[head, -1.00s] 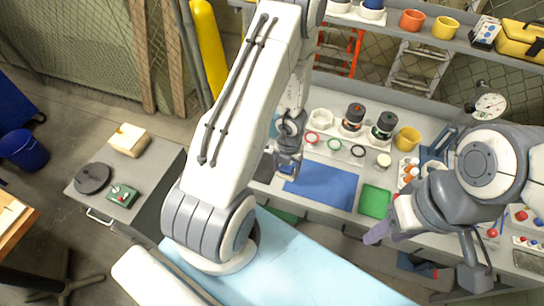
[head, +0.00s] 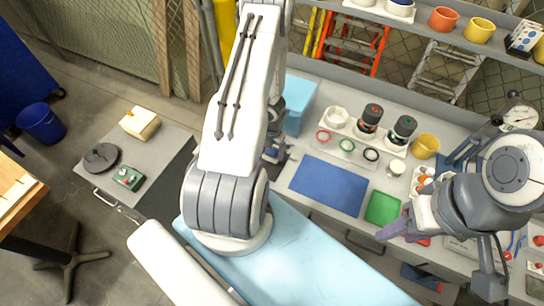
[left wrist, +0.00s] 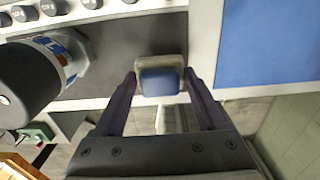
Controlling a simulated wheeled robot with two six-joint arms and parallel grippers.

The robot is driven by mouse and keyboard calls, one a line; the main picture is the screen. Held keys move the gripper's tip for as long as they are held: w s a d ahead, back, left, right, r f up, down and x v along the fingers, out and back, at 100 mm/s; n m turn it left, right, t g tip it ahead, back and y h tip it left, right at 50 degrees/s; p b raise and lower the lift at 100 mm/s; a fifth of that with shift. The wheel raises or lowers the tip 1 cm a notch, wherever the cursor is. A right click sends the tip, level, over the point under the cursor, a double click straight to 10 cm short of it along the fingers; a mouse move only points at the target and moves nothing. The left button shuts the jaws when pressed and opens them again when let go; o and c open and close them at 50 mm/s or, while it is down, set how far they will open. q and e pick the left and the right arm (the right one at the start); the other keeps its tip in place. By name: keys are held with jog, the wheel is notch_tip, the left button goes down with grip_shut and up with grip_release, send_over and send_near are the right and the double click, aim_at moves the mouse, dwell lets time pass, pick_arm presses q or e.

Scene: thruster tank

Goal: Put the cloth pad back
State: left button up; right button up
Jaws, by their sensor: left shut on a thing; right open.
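A small blue-topped block with a pale rim (left wrist: 161,80), which looks like the cloth pad, sits between my left fingers in the left wrist view. My left gripper (left wrist: 160,88) is shut on it, over a dark grey strip of the bench. In the head view my left gripper (head: 273,156) is mostly hidden by its own arm, left of the blue mat (head: 330,186); the pad cannot be made out there. My right gripper (head: 394,229) has purple fingers and is open and empty near the bench's front edge, by the green mat (head: 383,208).
The blue mat also fills the right of the left wrist view (left wrist: 270,45). A dark cylinder (left wrist: 28,80) stands close on the left there. Coloured rings, black-topped jars (head: 369,117) and a yellow cup (head: 425,146) stand behind the mats. A light blue box (head: 299,103) is behind my left arm.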

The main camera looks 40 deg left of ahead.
aim_at(272, 158)
pick_arm(q)
notch_tip(272, 158, down, 4)
jog(key=b, duration=0.3)
jog(key=shift+f+b, duration=0.1)
jog(key=shift+b, duration=0.25)
jog(key=shift+r, duration=0.2)
jog(key=shift+f, duration=0.15)
jog(key=o, duration=1.1)
jog(key=shift+c, duration=0.2)
